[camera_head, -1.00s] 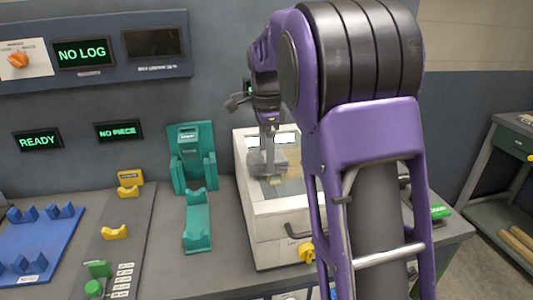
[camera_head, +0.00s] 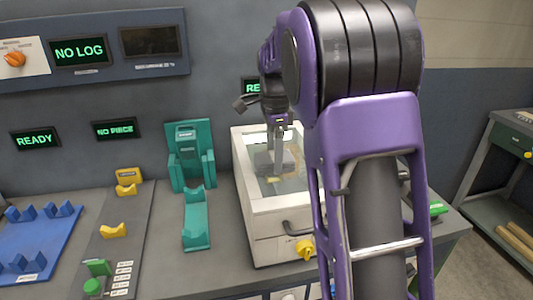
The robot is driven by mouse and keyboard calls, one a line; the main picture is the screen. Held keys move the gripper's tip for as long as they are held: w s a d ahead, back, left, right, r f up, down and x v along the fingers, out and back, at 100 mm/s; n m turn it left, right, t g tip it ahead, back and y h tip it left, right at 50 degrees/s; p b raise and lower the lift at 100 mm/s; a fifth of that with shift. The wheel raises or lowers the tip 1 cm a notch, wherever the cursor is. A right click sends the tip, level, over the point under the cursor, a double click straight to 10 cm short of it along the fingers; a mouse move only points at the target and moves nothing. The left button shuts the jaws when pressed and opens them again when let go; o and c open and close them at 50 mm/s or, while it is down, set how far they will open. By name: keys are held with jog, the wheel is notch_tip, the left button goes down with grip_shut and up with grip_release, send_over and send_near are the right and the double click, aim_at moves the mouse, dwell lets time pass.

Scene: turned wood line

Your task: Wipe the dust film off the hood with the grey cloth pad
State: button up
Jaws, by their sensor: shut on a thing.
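The hood (camera_head: 248,203) is a white box with a clear top window, standing on the bench right of the teal stand. A tan dust film (camera_head: 301,160) shows on the right far part of the window; the near part looks clear. My gripper (camera_head: 277,172) is over the window, pointing down, shut on the grey cloth pad (camera_head: 263,161). The pad appears to lie at the window surface, though exact contact cannot be told. My arm hides the right side of the hood and perhaps more film.
A teal stand (camera_head: 196,215) is close left of the hood. Yellow rests (camera_head: 113,231) and a blue rack (camera_head: 40,240) are farther left. A yellow knob (camera_head: 305,248) and dark handle (camera_head: 297,227) are on the hood's front. A side table (camera_head: 500,190) stands at right.

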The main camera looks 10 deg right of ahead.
aim_at(291, 154)
jog(key=shift+d+f, duration=0.15)
jog(key=shift+d, duration=5.05)
jog(key=shift+w+a, duration=0.1)
jog(key=shift+w, duration=1.4)
jog(key=shift+a, duration=3.05)
jog(key=shift+a+f, duration=0.2)
jog(key=shift+a, duration=3.2)
jog(key=shift+w+d+r, duration=0.1)
jog(key=shift+w+r, duration=0.1)
jog(key=shift+w, duration=1.35)
jog(key=shift+d+r, duration=0.1)
jog(key=shift+d, duration=6.3)
